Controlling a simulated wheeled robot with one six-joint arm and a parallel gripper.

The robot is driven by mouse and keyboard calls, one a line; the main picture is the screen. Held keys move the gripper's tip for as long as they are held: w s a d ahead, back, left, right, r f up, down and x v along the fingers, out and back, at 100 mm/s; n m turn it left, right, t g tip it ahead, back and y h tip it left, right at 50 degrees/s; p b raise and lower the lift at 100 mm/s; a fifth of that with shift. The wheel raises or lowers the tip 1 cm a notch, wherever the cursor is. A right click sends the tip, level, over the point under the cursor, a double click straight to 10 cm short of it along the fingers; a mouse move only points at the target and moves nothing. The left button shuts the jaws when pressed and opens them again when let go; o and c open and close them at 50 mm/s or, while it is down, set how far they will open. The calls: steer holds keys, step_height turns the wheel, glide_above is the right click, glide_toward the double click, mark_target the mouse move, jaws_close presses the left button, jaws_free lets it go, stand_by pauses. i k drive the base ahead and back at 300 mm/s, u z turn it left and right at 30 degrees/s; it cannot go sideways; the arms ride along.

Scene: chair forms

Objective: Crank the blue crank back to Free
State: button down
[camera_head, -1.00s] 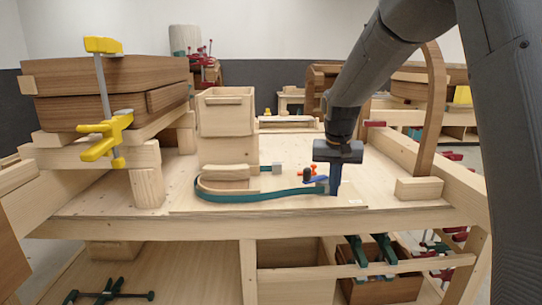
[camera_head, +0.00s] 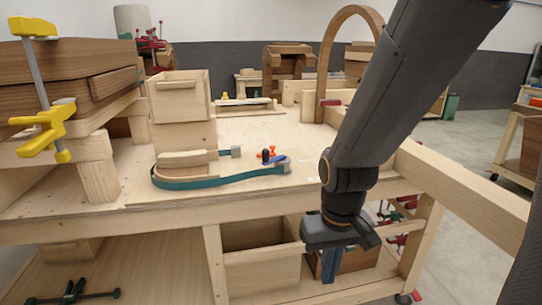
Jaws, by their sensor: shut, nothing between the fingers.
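The blue crank (camera_head: 278,159) is small in the head view, on the bench beside the end of a green band (camera_head: 205,182). A dark knob (camera_head: 265,154) and a small orange part (camera_head: 272,150) are right by it. No Free marking can be read at this size. The band curves around the front of a light wooden form (camera_head: 185,135). My gripper (camera_head: 331,268) points down in front of the bench's front edge, right of the crank and nearer to me. Its blue fingers are together and empty, well apart from the crank.
Dark wooden parts with a yellow clamp (camera_head: 45,110) stand at the left. A bent wooden arch (camera_head: 327,70) rises at the back. Bins (camera_head: 262,265) and clamps sit on the shelf below. Open floor lies at the right.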

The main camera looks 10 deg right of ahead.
mark_target(282, 160)
steer(key=k, duration=0.6)
steer(key=u, duration=0.85)
steer(key=i, duration=1.65)
steer(key=z, duration=0.8)
